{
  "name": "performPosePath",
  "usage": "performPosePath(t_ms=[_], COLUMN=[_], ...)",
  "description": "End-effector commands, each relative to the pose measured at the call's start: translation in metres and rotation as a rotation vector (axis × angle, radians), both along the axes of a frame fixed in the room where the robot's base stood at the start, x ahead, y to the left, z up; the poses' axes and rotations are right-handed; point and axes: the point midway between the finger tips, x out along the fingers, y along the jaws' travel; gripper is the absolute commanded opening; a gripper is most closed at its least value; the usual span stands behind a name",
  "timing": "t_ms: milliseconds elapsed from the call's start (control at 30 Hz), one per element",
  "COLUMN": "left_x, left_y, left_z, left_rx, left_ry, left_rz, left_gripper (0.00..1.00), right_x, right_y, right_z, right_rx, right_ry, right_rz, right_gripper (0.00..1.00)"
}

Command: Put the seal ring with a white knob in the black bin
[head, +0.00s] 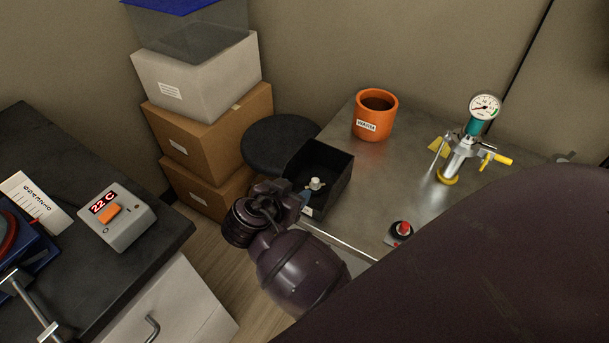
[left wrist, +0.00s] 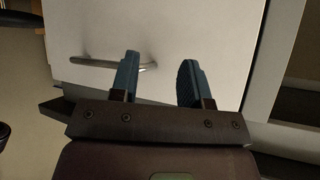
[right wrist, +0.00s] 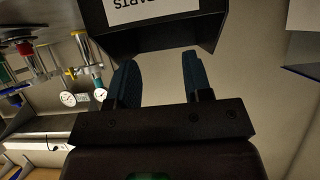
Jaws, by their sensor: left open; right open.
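The black bin (head: 337,182) stands at the near left edge of the metal table. The seal ring with a white knob (head: 315,184) shows inside the bin; its ring is hard to make out against the dark floor. My right gripper (head: 304,198) is at the bin's near left side, outside it, with a blue fingertip just showing. In the right wrist view my right gripper (right wrist: 158,62) is open and empty, facing the bin's labelled wall (right wrist: 205,35). In the left wrist view my left gripper (left wrist: 158,70) is open and empty before a white drawer front.
A red-knobbed ring (head: 402,230) lies on the metal table (head: 365,205). An orange pot (head: 375,115) and a gauge fixture (head: 462,150) stand farther back. Stacked boxes (head: 210,125) and a dark round stool (head: 280,143) are left of the table. A dark counter (head: 80,265) holds a temperature box (head: 118,220).

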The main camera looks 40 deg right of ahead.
Motion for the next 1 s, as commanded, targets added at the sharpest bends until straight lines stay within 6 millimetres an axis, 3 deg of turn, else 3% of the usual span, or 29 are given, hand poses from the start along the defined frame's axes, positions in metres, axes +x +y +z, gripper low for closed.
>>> performPosePath(t_ms=[300,1000], left_x=[-0.005,0.005], left_y=[0.001,-0.001], left_z=[-0.001,0.002], left_rx=[0.0,-0.002], left_ry=[0.009,-0.009], left_rz=[0.004,-0.001], left_gripper=[0.43,0.43], right_x=[-0.009,-0.009], right_y=[0.02,0.021], right_z=[0.012,0.012], right_rx=[0.0,0.0], right_ry=[0.002,0.001], right_rz=[0.0,0.0], right_gripper=[0.46,0.46])
